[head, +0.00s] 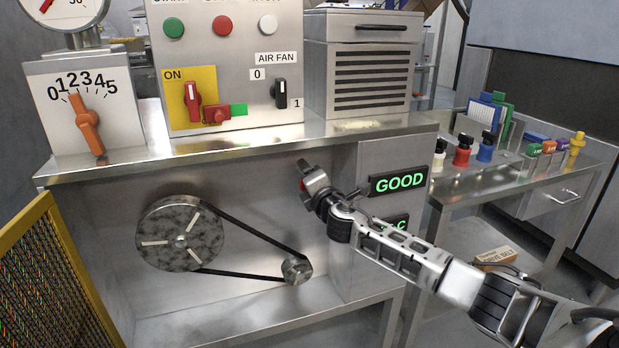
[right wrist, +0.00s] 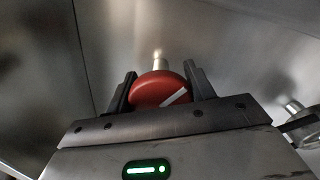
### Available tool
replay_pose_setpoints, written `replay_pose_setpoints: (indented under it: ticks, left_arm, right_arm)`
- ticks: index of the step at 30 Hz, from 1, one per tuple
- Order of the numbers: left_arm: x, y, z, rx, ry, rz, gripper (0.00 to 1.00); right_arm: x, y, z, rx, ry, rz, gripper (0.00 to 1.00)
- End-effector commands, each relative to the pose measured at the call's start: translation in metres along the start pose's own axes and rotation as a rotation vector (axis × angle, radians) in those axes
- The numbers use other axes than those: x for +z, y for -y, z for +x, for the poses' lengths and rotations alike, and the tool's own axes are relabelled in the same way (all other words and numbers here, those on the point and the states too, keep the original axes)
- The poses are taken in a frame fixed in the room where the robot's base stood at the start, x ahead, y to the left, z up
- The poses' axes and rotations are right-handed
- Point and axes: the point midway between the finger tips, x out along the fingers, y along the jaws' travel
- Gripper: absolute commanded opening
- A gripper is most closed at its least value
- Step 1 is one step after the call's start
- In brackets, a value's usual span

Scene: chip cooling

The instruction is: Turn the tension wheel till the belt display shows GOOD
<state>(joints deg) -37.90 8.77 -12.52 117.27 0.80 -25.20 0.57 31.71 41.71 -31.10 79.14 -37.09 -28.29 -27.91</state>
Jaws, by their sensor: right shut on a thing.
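The belt display (head: 399,183) reads GOOD in green letters on the steel panel at the right. A second green display below it is partly hidden by my right arm; its last letter looks like C. My right gripper (head: 310,183) is at the recessed panel, above the small pulley. In the right wrist view my right gripper (right wrist: 160,88) is shut on the red tension wheel (right wrist: 158,88), with a finger on each side. The wheel has a white mark and sits on a metal shaft. In the head view the wheel is mostly hidden by the gripper. My left gripper is not in view.
A black belt (head: 255,233) runs from the large pulley (head: 180,234) to the small pulley (head: 297,269), below my gripper. A yellow mesh guard (head: 40,275) stands at the left. A side table (head: 470,180) with several coloured bottles stands at the right.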

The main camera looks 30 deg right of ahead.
Motion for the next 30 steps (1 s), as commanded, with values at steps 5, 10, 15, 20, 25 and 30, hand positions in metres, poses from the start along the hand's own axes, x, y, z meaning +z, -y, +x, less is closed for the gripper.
replay_pose_setpoints:
  ticks: [5,10,15,20,25,30]
  left_arm:
    - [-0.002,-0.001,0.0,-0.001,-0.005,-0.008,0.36]
    - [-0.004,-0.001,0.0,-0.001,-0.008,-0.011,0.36]
    - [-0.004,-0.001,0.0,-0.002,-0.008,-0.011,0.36]
    - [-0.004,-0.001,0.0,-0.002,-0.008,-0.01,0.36]
    - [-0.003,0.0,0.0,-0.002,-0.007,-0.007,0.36]
    - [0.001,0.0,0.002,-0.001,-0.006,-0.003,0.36]
  right_arm:
    - [-0.001,0.001,0.0,-0.001,-0.003,0.001,0.75]
    - [-0.001,0.001,0.0,-0.001,-0.002,0.001,0.75]
    - [-0.001,0.001,-0.002,0.0,-0.001,0.001,0.75]
    - [-0.001,0.001,-0.019,0.0,-0.003,0.0,0.75]
    - [-0.002,0.002,-0.055,-0.001,-0.005,-0.001,0.75]
    - [-0.002,0.004,-0.097,-0.003,-0.006,-0.002,0.75]
